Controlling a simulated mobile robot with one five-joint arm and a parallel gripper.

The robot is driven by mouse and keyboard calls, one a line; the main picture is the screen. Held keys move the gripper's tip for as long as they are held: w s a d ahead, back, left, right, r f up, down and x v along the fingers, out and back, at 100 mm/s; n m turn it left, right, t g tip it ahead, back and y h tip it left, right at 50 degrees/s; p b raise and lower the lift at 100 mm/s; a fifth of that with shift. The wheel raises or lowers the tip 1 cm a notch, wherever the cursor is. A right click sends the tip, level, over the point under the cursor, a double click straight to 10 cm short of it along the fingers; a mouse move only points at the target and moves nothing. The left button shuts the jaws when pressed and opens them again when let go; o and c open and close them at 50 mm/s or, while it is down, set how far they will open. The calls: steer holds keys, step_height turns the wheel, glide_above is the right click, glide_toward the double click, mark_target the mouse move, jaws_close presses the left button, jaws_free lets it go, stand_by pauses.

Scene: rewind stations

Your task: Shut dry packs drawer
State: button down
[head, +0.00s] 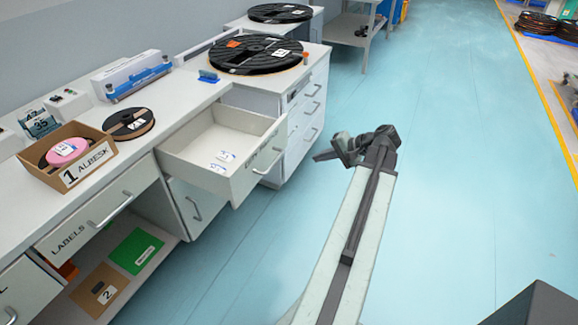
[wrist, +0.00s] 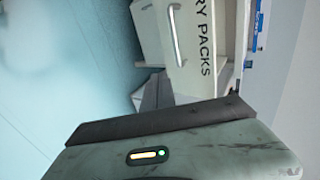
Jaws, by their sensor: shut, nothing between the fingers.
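The dry packs drawer (head: 240,185) is pulled out of the bench in the head view. A few small white packets (head: 222,161) lie on its floor. Its front has a bar handle (head: 268,162). In the wrist view the drawer front (wrist: 192,78) shows part of its label, "RY PACKS", turned sideways, with the handle (wrist: 174,35) beside it. My gripper (head: 320,156) is shut and empty. It is to the right of the drawer front, apart from it, and points left towards it. In the wrist view my gripper's body fills the bottom.
The bench top (head: 185,98) holds a large black reel (head: 255,52), a smaller reel (head: 128,122) and a cardboard box (head: 82,165). Beside the drawer stands a cabinet with smaller drawers (head: 308,110). The blue floor (head: 450,150) to the right is clear.

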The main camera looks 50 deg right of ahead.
steer(key=w+a+f+b, duration=0.3)
steer(key=w+f+b, duration=0.2)
steer(key=w, duration=0.6)
steer(key=shift+w, duration=0.35)
